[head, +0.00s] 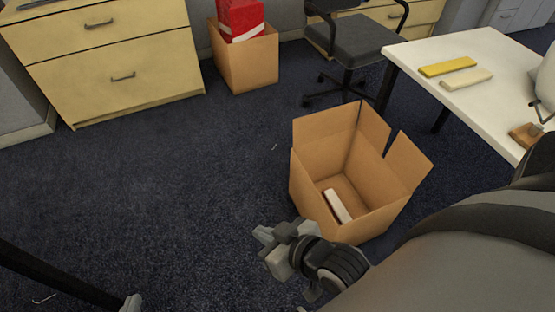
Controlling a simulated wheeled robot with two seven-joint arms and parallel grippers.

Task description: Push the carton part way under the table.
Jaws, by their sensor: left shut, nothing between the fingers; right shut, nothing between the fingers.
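The open brown carton (312,180) stands on the dark carpet at centre right, its flaps up. A white block (338,206) lies inside it. The white table (490,75) is to its right; the carton appears to stand just in front of the table's left side, and how much of it is under the top cannot be told. My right gripper (268,243) is shut and empty, low beside the carton's near left corner; contact cannot be told. Only a small tip of my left gripper (131,303) shows at the bottom edge, shut, far left of the carton.
On the table lie a yellow bar (447,66), a cream bar (466,79) and a wooden-based object (526,134). A grey chair (350,45) stands behind the carton. Another carton (247,65) holding a red item (240,16) and a drawer cabinet (115,60) are at the back. Carpet at left is clear.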

